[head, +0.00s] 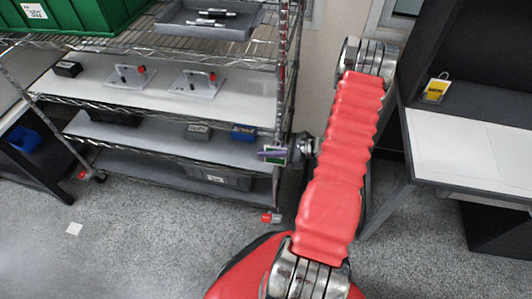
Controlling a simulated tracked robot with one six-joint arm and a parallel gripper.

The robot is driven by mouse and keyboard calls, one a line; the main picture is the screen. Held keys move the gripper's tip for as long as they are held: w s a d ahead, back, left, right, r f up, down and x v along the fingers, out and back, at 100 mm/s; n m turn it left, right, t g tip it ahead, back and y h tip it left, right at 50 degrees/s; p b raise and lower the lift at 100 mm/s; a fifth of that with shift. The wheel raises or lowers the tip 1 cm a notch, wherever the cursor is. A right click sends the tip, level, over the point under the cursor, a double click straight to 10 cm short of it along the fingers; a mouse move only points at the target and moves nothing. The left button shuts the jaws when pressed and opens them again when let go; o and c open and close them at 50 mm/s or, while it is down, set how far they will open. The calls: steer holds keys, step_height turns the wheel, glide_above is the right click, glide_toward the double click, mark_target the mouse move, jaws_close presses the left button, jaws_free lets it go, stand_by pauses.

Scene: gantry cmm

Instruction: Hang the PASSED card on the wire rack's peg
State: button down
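My gripper (273,153) is small in the picture, at the end of my red arm, in front of the right end of the wire rack (140,137). A small green and white piece shows at its fingers; it may be the PASSED card, but no lettering can be read. Whether the fingers are shut on it is too small to tell. The rack has chrome posts and several shelves. A small red part (282,72) shows on its right post above my gripper; I cannot tell whether it is the peg.
A green bin (75,16) and grey tray (208,20) are on the rack's top shelf.

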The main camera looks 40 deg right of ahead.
steer(key=shift+f, duration=0.4)
stand_by(0.5)
steer(key=c, duration=2.4)
jaws_free()
steer(key=o, duration=0.5)
steer(key=shift+d+r, duration=0.1)
steer(key=shift+r, duration=0.05)
steer(key=shift+w+d+r, duration=0.1)
steer(key=shift+w+d, duration=0.05)
steer(key=c, duration=0.4)
steer(key=o, duration=0.4)
steer(key=shift+o, duration=0.2)
